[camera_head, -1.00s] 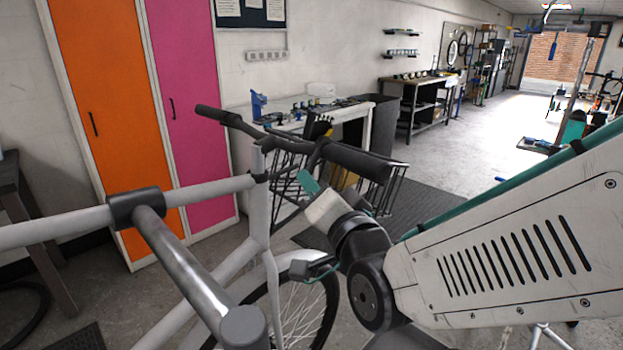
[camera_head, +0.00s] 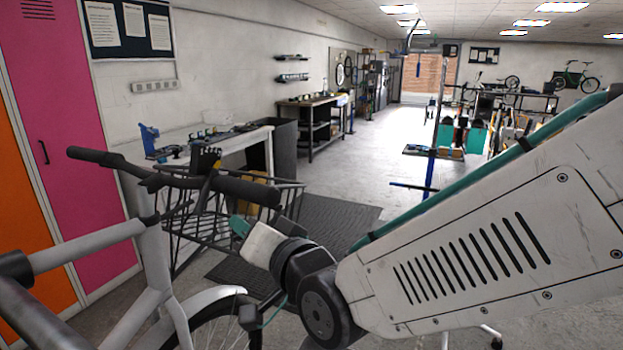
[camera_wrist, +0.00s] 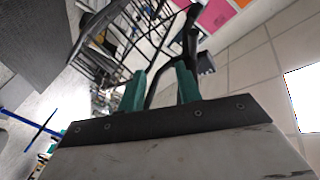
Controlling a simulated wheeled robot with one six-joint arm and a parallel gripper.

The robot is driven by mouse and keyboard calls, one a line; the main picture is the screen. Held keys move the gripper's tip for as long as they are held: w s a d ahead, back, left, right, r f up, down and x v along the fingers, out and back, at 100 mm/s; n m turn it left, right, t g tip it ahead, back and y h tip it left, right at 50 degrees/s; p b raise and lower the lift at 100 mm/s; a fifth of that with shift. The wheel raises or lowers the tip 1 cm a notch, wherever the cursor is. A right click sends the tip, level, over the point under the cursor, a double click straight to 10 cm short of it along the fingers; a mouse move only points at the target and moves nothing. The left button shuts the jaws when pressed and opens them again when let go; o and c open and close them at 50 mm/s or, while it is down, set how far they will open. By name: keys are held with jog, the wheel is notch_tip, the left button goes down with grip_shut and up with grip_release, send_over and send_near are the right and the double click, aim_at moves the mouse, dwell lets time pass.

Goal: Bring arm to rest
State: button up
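My white arm comes in from the right of the head view. Its gripper (camera_head: 240,226) is beside the front of a grey cargo bike (camera_head: 150,240), just below the black handlebar (camera_head: 240,188). In the wrist view my gripper (camera_wrist: 160,82) shows two teal fingers standing apart. The black bar of the bike (camera_wrist: 190,35) appears behind and between them. Nothing is clearly gripped, and I cannot tell how close the bar is to the fingers.
A wire basket (camera_head: 190,215) is on the bike's front. A white workbench (camera_head: 190,140), a dark bin (camera_head: 283,148) and pink lockers (camera_head: 60,140) stand behind it. A blue repair stand (camera_head: 430,170) is further back. Open floor (camera_head: 365,155) lies between.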

jog(key=d+f+g+h, duration=0.2)
jog(key=d+h, duration=0.2)
jog(key=d, duration=0.7)
jog(key=d+f+g+h, duration=0.2)
jog(key=d+h, duration=0.2)
jog(key=d, duration=0.7)
jog(key=s+d+g+h, duration=0.3)
jog(key=s+d+g, duration=0.4)
jog(key=s+d, duration=0.9)
jog(key=shift+s+f, duration=0.35)
jog(key=shift+s, duration=0.75)
